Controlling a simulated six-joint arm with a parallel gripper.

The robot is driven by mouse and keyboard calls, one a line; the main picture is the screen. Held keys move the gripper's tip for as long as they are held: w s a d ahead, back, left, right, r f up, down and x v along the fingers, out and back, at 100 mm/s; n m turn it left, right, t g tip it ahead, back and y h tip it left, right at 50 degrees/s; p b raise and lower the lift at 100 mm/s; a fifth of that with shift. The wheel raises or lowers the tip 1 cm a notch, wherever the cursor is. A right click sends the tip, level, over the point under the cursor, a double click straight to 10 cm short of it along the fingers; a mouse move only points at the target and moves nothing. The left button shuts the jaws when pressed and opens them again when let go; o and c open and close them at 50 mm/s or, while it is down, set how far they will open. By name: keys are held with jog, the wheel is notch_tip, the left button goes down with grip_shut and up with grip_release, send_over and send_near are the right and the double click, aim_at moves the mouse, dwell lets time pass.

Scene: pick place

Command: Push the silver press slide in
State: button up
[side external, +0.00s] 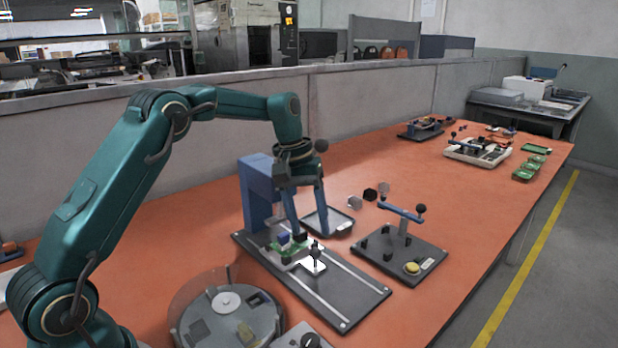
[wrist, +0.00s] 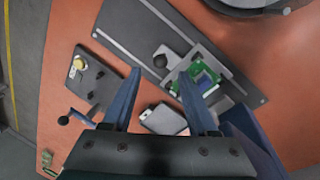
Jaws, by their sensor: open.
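The silver press slide (side external: 312,264) sits on the rails of a dark grey base plate (side external: 352,296), partly in front of the blue press column (side external: 258,190). A black knob (side external: 315,250) stands on its front end; the knob also shows in the wrist view (wrist: 160,60). A green circuit board (side external: 284,247) lies on the slide near the column, also seen in the wrist view (wrist: 201,83). My gripper (side external: 310,236) is open and empty, its fingers pointing down close above the slide. In the wrist view my fingertips (wrist: 159,73) straddle the knob's line, without clear contact.
A fixture with a blue lever (side external: 400,212) and yellow button stands right of the press. A grey tray (side external: 341,222) lies behind. A round turntable (side external: 226,322) stands at the front left.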

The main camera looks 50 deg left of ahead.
aim_at(315, 249)
jog(key=m, duration=0.3)
jog(key=m+y, duration=0.1)
jog(key=m, duration=0.5)
jog(key=shift+s+a+f, duration=0.1)
jog(key=shift+a+f, duration=0.25)
jog(key=shift+a, duration=0.05)
jog(key=m+y, duration=0.1)
jog(key=m, duration=0.1)
jog(key=shift+d+m, duration=0.1)
jog(key=shift+m, duration=0.3)
jog(key=m, duration=0.2)
jog(key=d+m, duration=0.1)
jog(key=m, duration=0.1)
jog(key=d+m+y, duration=0.1)
jog(key=shift+s+d+r+m+t, duration=0.1)
jog(key=shift+d+r+m+t, duration=0.1)
jog(key=shift+m+t, duration=0.15)
jog(key=shift+w+a+f, duration=0.15)
jog(key=shift+w+f, duration=0.05)
jog(key=shift+f, duration=1.05)
jog(key=shift+w+a+f, duration=0.1)
jog(key=shift+w+f, duration=0.1)
jog(key=shift+f, duration=1)
